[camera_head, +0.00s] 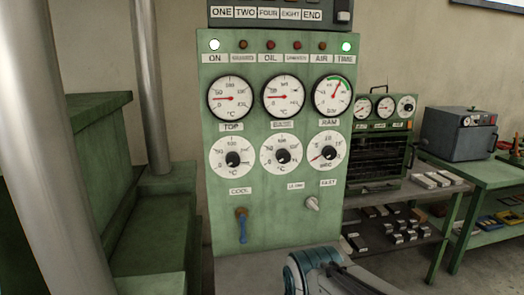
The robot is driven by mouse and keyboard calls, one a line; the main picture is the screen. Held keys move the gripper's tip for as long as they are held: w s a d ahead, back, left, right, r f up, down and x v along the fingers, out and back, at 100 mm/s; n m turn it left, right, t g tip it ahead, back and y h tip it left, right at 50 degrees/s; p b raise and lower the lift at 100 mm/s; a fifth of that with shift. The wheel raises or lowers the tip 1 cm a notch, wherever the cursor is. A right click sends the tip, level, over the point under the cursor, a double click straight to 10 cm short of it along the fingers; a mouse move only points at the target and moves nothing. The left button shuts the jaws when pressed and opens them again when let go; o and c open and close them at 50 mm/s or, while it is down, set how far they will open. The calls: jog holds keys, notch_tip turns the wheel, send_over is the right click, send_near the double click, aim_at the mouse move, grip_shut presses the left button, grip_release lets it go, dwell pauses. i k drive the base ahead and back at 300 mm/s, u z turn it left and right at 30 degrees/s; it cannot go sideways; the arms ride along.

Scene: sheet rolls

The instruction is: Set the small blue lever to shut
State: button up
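The small blue lever (242,230) is on the lower left of the green control panel (265,215), below the label COOL (240,191). It hangs almost straight down from a brass-coloured fitting (241,212). No open or shut marking is readable beside it. Part of my arm, grey and teal, shows at the bottom centre, below and to the right of the lever and apart from it in the picture. My gripper's fingers are not in view.
A pale knob (312,204) sits right of the lever, under small labels. Several gauges and dials fill the panel above. A green press body (150,240) stands left. A shelf (425,187) with small blocks and a green bench (490,174) stand right.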

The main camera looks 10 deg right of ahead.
aim_at(243, 240)
jog(key=z, duration=0.55)
jog(key=k, duration=1.25)
jog(key=u, duration=0.2)
jog(key=i, duration=0.85)
jog(key=u, duration=0.25)
